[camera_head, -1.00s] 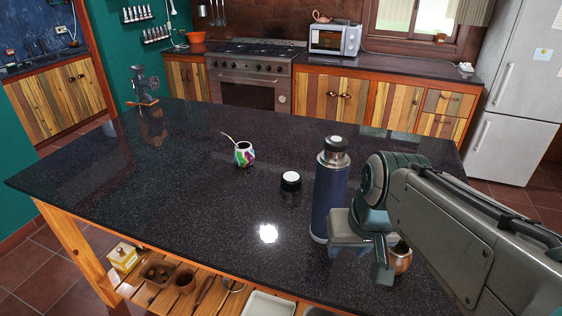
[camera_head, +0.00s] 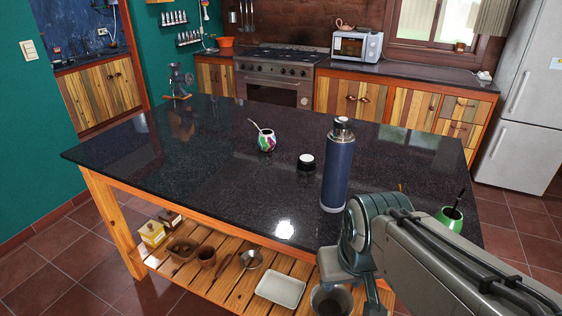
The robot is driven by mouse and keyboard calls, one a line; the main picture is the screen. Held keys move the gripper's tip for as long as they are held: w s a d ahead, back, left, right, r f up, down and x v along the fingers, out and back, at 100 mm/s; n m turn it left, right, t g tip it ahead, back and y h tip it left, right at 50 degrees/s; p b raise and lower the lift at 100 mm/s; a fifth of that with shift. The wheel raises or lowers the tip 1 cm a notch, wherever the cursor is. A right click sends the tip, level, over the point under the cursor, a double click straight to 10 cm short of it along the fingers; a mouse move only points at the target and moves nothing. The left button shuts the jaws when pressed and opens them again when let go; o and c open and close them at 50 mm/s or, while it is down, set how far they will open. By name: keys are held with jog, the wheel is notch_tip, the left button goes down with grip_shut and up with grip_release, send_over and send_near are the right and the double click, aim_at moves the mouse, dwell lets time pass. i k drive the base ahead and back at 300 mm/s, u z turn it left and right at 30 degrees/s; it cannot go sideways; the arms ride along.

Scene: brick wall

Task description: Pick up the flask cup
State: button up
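A small black cup with a white top (camera_head: 306,163), which looks like the flask cup, stands on the dark stone island top (camera_head: 215,165). It is just left of the tall blue flask (camera_head: 338,175), which stands upright with a metal and black top. My gripper (camera_head: 358,287) is at the lower right, in front of and below the flask in the picture, apart from the cup. Its two fingers look spread, with nothing seen between them. My arm hides part of the island's right front.
A colourful mate gourd with a straw (camera_head: 266,141) stands left of the cup. A green cup (camera_head: 449,219) is at the right. A grinder (camera_head: 180,80) stands at the far left end. The slatted shelf below holds a white tray (camera_head: 280,289) and a metal pot (camera_head: 331,302).

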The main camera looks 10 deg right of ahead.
aim_at(306, 167)
jog(key=u, duration=1.5)
jog(key=i, duration=1.35)
jog(key=z, duration=2.5)
